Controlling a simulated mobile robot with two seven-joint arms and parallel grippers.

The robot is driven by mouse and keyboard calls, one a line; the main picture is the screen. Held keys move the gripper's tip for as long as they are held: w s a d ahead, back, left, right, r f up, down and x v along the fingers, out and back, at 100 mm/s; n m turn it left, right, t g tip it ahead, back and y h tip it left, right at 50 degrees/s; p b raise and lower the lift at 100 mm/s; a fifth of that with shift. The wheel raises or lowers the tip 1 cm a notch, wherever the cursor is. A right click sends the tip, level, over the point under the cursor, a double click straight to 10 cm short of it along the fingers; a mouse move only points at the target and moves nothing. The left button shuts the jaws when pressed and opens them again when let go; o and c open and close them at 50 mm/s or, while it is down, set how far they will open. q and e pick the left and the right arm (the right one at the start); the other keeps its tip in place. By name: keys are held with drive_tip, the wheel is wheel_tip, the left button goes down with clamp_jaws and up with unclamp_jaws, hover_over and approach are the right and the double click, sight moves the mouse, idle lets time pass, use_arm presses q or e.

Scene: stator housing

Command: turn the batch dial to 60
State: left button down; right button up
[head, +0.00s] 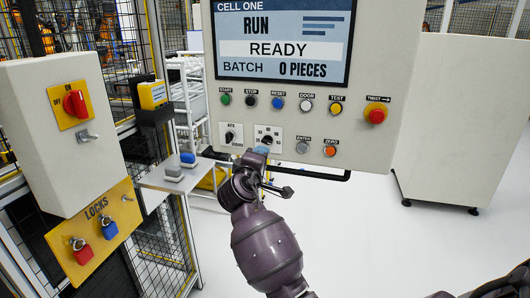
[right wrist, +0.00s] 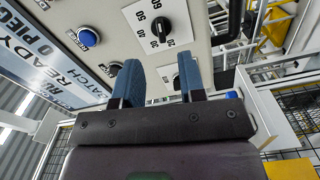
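The batch dial is a black knob on a white numbered plate, low on the control panel, in the head view (head: 267,141) and the right wrist view (right wrist: 161,29). I cannot read its setting surely. The panel's screen (head: 282,42) reads RUN, READY, BATCH 0 PIECES. My right gripper (head: 263,151) is just below the dial in the head view and partly hides its plate. In the right wrist view its blue fingers (right wrist: 161,82) are apart and empty, with the dial beyond their tips, not between them. My left gripper is not in view.
Left of the dial is a two-position selector (head: 231,135). A black rail (head: 318,176) runs under the panel. A box with a red switch (head: 75,103) stands left.

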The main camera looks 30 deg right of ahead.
drive_tip(key=shift+v, duration=0.95)
drive_tip(key=w+a+t+y, duration=0.3)
drive_tip(key=a+t+y, duration=0.2)
drive_tip(key=a+y, duration=0.1)
drive_tip(key=s+a+f+m+y, duration=0.1)
drive_tip(key=s+a+f+y, duration=0.15)
drive_tip(key=f, duration=0.25)
drive_tip(key=s+a+f+m+y, duration=0.1)
drive_tip(key=s+f+y, duration=0.2)
drive_tip(key=f, duration=0.2)
drive_tip(key=s+f+m+g+y, duration=0.1)
drive_tip(key=s+f+g, duration=0.1)
drive_tip(key=s+f, duration=1)
drive_tip(key=s+f+m+g+y, duration=0.1)
drive_tip(key=s+f+g, duration=0.2)
drive_tip(key=s+f, duration=0.9)
drive_tip(key=s+d, duration=0.1)
drive_tip(key=s, duration=0.4)
drive_tip(key=shift+s+f+m, duration=0.3)
drive_tip(key=shift+f+m, duration=0.05)
drive_tip(key=shift+m, duration=0.05)
